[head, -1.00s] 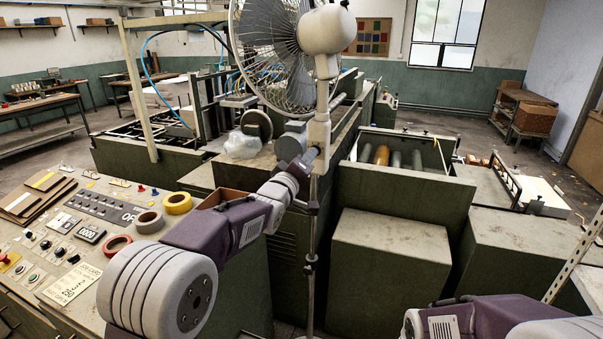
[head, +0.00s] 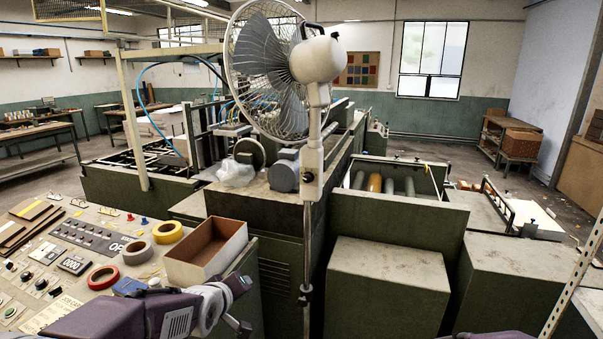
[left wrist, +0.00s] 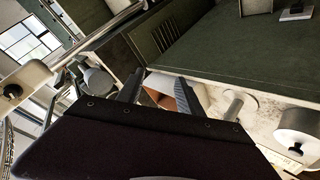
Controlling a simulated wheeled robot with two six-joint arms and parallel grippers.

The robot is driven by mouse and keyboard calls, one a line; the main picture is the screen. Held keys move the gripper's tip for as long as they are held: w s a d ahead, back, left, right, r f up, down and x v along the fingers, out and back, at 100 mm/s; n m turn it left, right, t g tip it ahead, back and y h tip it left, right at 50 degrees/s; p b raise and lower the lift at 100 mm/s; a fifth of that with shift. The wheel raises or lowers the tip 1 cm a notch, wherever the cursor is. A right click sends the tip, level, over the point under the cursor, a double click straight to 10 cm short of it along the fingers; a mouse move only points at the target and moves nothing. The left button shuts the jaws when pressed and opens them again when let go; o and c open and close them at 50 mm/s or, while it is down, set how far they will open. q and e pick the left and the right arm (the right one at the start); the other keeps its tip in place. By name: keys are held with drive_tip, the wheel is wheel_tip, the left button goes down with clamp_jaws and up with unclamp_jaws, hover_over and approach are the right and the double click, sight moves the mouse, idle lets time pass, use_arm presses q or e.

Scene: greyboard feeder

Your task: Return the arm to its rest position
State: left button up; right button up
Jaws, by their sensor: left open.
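My left arm lies low at the bottom of the head view, over the control panel's right end. My left gripper shows in the left wrist view (left wrist: 157,90), its two dark fingers spread with nothing gripped between them. In the head view its fingertips are hard to make out. The standing fan (head: 285,62) stands to the right of and beyond this arm, apart from it. Only a purple sliver of my right arm shows at the bottom edge of the head view; its gripper is out of view.
An open carton (head: 207,250) stands on the control panel (head: 45,285), just beyond my left wrist. Rolls of tape (head: 103,277) lie beside it. The fan's thin pole (head: 306,260) rises in front of green machine housings (head: 388,285).

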use_arm(q)
drive_tip(key=s+f+m+g, duration=0.3)
drive_tip(key=s+f, duration=0.4)
drive_tip(key=s, duration=0.4)
drive_tip(key=s+a+f+m+g, duration=0.1)
drive_tip(key=s+f+m+g, duration=0.3)
drive_tip(key=s, duration=0.8)
wheel_tip(320, 180, down, 3)
drive_tip(key=shift+a+f+g+y, duration=0.2)
drive_tip(key=shift+a+g+y, duration=0.1)
drive_tip(key=shift+g, duration=0.9)
